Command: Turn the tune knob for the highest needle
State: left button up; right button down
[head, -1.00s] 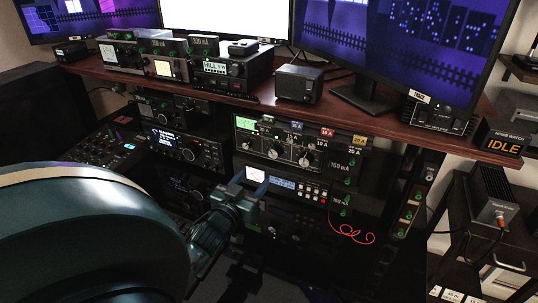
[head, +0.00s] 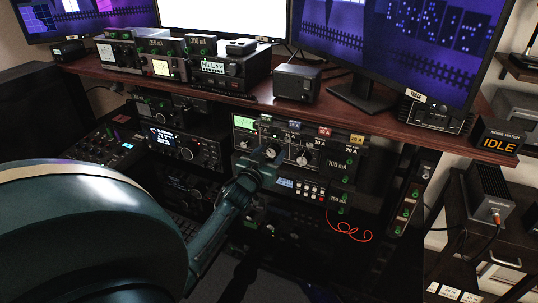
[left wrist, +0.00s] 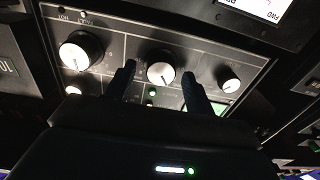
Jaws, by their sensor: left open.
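The tuner panel (head: 287,143) stands below the desk shelf, with a lit green meter (head: 244,122) at its upper left. In the left wrist view, its middle knob (left wrist: 161,73) is silver-faced with a dark pointer line. A larger knob (left wrist: 80,51) is to its left and a smaller knob (left wrist: 230,85) to its right. My left gripper (head: 268,158) is open at the panel in the head view. In the left wrist view its fingers (left wrist: 158,86) lie on either side of the middle knob, with gaps showing. The knob labels and meter needle are too small to read.
The wooden shelf (head: 200,88) overhangs the panel and carries radios and monitors. A red wire (head: 350,232) hangs below right. A sign reading IDLE (head: 499,144) is at the right. More radio units (head: 180,148) are left of the panel.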

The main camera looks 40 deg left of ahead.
pick_arm(q)
jog(key=c, duration=1)
jog(key=shift+r+n+p, duration=0.15)
jog(key=shift+n+p, duration=0.35)
jog(key=shift+n, duration=0.1)
jog(key=shift+n+p, duration=0.35)
jog(key=shift+n, duration=1.05)
jog(key=o, duration=1)
jog(key=shift+a, duration=0.1)
pick_arm(e)
jog(key=shift+d+r, duration=0.25)
jog(key=shift+r, duration=0.15)
pick_arm(q)
jog(key=shift+f, duration=0.2)
